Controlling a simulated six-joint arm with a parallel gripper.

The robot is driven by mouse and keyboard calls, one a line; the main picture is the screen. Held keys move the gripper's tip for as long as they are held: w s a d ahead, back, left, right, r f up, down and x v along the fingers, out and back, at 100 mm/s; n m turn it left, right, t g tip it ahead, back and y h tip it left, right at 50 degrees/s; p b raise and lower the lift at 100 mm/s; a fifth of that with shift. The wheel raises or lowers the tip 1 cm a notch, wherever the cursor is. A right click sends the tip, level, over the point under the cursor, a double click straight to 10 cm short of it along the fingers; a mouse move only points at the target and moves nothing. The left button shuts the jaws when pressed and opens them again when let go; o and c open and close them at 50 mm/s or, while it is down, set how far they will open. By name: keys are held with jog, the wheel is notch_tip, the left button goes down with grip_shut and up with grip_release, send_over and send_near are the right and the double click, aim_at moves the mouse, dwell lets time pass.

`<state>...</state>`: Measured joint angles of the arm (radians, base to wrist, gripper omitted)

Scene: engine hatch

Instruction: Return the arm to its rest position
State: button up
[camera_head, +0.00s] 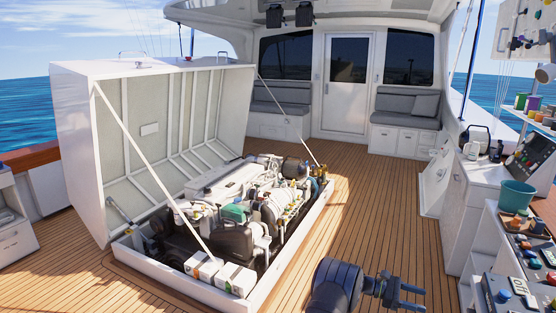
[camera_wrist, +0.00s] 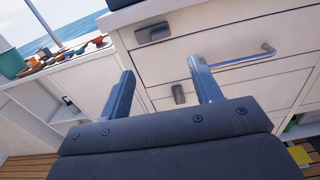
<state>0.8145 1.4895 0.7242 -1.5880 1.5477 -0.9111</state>
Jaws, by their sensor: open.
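My gripper (camera_head: 406,293) shows at the bottom of the head view, to the right of the open engine hatch. Its two fingers point right and are apart, with nothing between them. In the wrist view the gripper (camera_wrist: 163,92) shows two blue-grey fingers spread apart and empty, in front of white drawers (camera_wrist: 225,60). My dark blue wrist (camera_head: 336,287) is low over the wooden deck, and the rest of my arm is cut off by the lower picture edge.
The raised white hatch lid (camera_head: 150,130) leans left over the engine (camera_head: 240,205), held by struts. White cabinets with a teal bucket (camera_head: 516,194) and instruments (camera_head: 510,292) line the right side. The wooden deck (camera_head: 370,200) between is clear.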

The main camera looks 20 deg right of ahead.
aim_at(468, 312)
jog(key=x, duration=1.5)
jog(key=shift+s+d+f, duration=0.1)
jog(key=shift+n, duration=0.5)
jog(key=v, duration=1.7)
jog(key=s+d+m+t, duration=0.1)
jog(key=s+d, duration=0.2)
jog(key=s, duration=0.1)
jog(key=s+d+m+t, duration=0.2)
jog(key=s+d, duration=0.1)
jog(key=d, duration=0.1)
jog(key=s+d+r+m+t, duration=0.1)
jog(key=s+d, duration=0.2)
jog(key=s, duration=0.1)
jog(key=shift+s+d+m+t+y, duration=0.3)
jog(key=shift+s+d+m+t, duration=0.05)
jog(key=shift+m+t, duration=0.05)
jog(key=shift+s+d, duration=0.3)
jog(key=shift+s, duration=0.15)
jog(key=shift+m, duration=0.3)
